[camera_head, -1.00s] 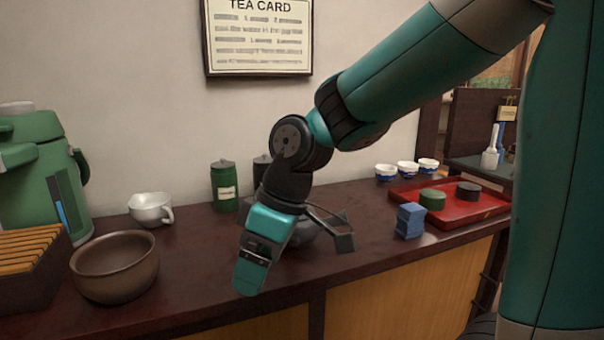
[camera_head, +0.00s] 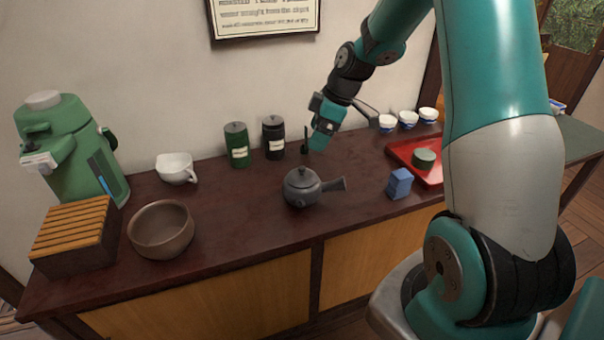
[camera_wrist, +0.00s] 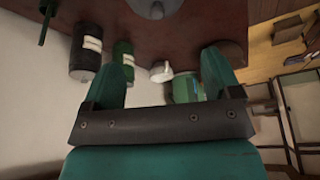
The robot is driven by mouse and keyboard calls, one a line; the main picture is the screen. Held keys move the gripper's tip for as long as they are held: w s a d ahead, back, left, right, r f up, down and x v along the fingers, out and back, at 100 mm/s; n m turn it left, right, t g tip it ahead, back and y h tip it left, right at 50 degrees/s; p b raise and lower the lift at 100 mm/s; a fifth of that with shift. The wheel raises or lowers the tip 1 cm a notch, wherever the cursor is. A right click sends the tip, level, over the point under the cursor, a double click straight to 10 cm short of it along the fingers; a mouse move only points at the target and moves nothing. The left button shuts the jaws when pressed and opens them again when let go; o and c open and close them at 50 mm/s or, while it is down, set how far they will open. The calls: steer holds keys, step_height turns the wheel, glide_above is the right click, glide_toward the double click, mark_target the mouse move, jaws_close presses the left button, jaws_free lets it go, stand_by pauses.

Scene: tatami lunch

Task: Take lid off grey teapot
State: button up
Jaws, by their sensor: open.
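The grey teapot (camera_head: 302,193) stands on the dark counter, its side handle pointing right. Its lid (camera_head: 301,177), with a round knob, sits on top. A grey rounded part at the top edge of the wrist view looks like the teapot (camera_wrist: 152,8), mostly cut off. My gripper (camera_head: 318,145) is behind and to the right of the teapot, above the counter near the wall, apart from the lid. In the wrist view my gripper (camera_wrist: 166,52) has its two teal fingers wide apart, with nothing held between them.
A green canister (camera_head: 237,147) and a black canister (camera_head: 273,140) stand behind the teapot. A thin dark green thing (camera_head: 305,146) is close beside my gripper. A brown bowl (camera_head: 161,232) and white cup (camera_head: 176,168) are left; a blue block (camera_head: 399,184) and red tray (camera_head: 402,148) are right.

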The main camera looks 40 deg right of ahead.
mark_target(303, 168)
steer(key=x, duration=0.6)
steer(key=shift+w+a+f, duration=0.1)
steer(key=shift+f, duration=0.25)
steer(key=shift+d+p+x, duration=0.15)
steer(key=shift+p+x, duration=0.1)
steer(key=shift+x, duration=1.05)
steer(key=shift+d+p+x, duration=0.15)
steer(key=shift+p+x, duration=0.1)
steer(key=shift+x, duration=1.05)
steer(key=shift+f, duration=0.1)
steer(key=c, duration=1)
steer(key=shift+s+f, duration=0.1)
steer(key=shift+s, duration=0.15)
steer(key=shift+c, duration=1.1)
